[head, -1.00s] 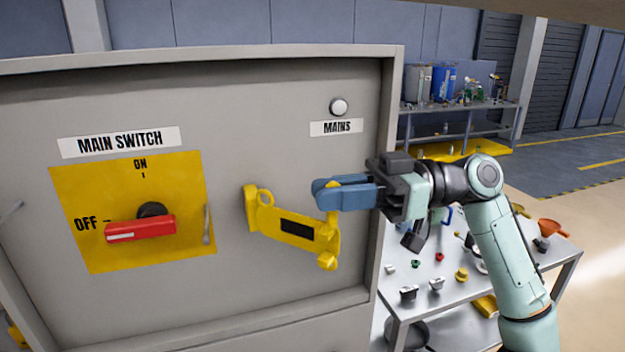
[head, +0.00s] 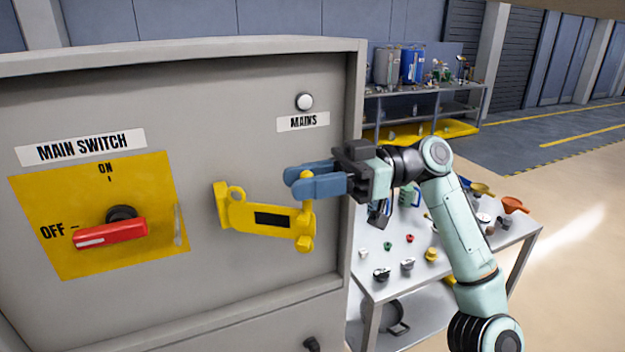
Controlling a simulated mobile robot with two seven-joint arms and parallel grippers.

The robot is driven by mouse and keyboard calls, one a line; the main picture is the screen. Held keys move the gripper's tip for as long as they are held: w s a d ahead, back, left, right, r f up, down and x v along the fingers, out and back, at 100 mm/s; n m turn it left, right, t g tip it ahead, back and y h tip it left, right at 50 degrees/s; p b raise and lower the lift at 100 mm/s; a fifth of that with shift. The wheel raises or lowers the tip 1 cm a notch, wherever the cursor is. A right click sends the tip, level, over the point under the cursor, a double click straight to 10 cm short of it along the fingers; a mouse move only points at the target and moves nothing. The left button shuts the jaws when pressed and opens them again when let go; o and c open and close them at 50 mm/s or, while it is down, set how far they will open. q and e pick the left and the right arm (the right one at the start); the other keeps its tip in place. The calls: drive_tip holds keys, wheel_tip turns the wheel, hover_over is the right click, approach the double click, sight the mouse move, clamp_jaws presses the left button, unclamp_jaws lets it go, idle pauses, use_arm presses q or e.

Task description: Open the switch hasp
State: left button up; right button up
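The yellow switch hasp (head: 232,213) is on the cabinet front, right of the main switch. Its arm reaches right from a bracket at its left end, clear of the switch handle. The red switch handle (head: 110,235) lies nearly level, at OFF, on a yellow plate (head: 60,190). My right gripper (head: 292,181) comes in from the right. Its blue fingers are at the top of the hasp's right end, with the yellow post between them, and look shut on it. The fingers partly hide that post. My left gripper is not in view.
The grey cabinet (head: 250,120) has a raised right edge close to my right gripper. A white MAINS lamp (head: 304,101) sits above the gripper. A table (head: 430,290) with several small parts stands at the right, behind my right arm. Open floor lies farther right.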

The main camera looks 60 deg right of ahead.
drive_tip(key=shift+w, duration=0.3)
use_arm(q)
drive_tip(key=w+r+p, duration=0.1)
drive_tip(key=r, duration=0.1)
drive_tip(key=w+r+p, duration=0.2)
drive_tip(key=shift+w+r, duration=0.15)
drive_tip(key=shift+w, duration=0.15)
use_arm(e)
drive_tip(key=v, duration=1.3)
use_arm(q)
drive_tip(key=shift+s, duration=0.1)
use_arm(e)
drive_tip(key=shift+s, duration=0.25)
drive_tip(key=shift+w, duration=0.1)
